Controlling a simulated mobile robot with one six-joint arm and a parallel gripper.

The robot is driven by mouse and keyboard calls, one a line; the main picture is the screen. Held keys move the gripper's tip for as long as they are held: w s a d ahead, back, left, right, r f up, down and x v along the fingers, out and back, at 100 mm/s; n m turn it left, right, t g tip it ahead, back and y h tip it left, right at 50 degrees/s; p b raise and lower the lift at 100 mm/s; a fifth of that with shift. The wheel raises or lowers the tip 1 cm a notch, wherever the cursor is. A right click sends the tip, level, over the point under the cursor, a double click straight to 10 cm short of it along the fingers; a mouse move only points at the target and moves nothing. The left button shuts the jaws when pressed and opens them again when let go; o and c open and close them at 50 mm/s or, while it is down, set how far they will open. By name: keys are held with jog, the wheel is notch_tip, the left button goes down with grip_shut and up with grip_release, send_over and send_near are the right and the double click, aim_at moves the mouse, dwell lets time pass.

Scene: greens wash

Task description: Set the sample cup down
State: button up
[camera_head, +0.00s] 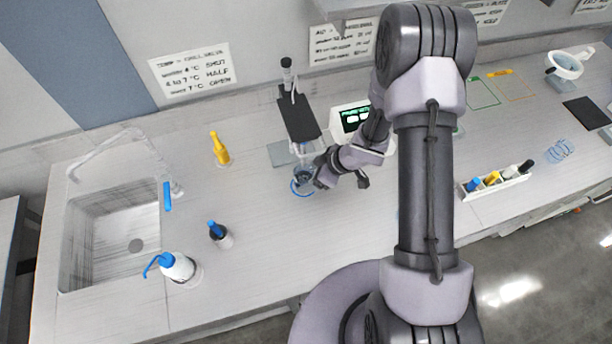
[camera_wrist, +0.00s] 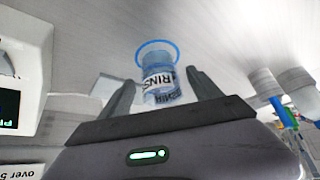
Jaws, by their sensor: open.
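In the head view the cup (camera_head: 304,175) is small and partly hidden by my gripper (camera_head: 318,180), over the same blue ring (camera_head: 297,190). My gripper is open around the cup; I cannot tell whether either finger touches it.
A dark stand (camera_head: 297,117) and a display box (camera_head: 350,119) stand just behind my gripper. A yellow bottle (camera_head: 220,149), a blue-topped bottle (camera_head: 220,236), a white pump bottle (camera_head: 177,267) and a sink (camera_head: 110,240) are to the left. The counter between is clear.

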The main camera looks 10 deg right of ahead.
jog(key=w+d+r+m+t+h+p, duration=0.1)
jog(key=d+r+m+h, duration=0.1)
jog(key=d+r, duration=0.5)
jog(key=w+d+r+m+t+h+p, duration=0.1)
jog(key=d+r+m+t+h, duration=0.15)
jog(key=r, duration=0.85)
jog(key=w+d+r+m+t+h+p, duration=0.1)
jog(key=d+r+m+h, duration=0.2)
jog(key=r, duration=0.6)
jog(key=s+r+m, duration=0.6)
jog(key=s+r, duration=0.4)
jog(key=s, duration=0.2)
jog(key=s+a+r+m+g+y, duration=0.1)
jog(key=s+a+r+m+y, duration=0.1)
jog(key=s+a, duration=0.7)
jog(key=s+m+y, duration=0.1)
jog(key=s, duration=0.1)
jog(key=shift+s+r+g+y, duration=0.3)
jog(key=shift+r+g+y, duration=0.05)
jog(key=shift+r, duration=0.05)
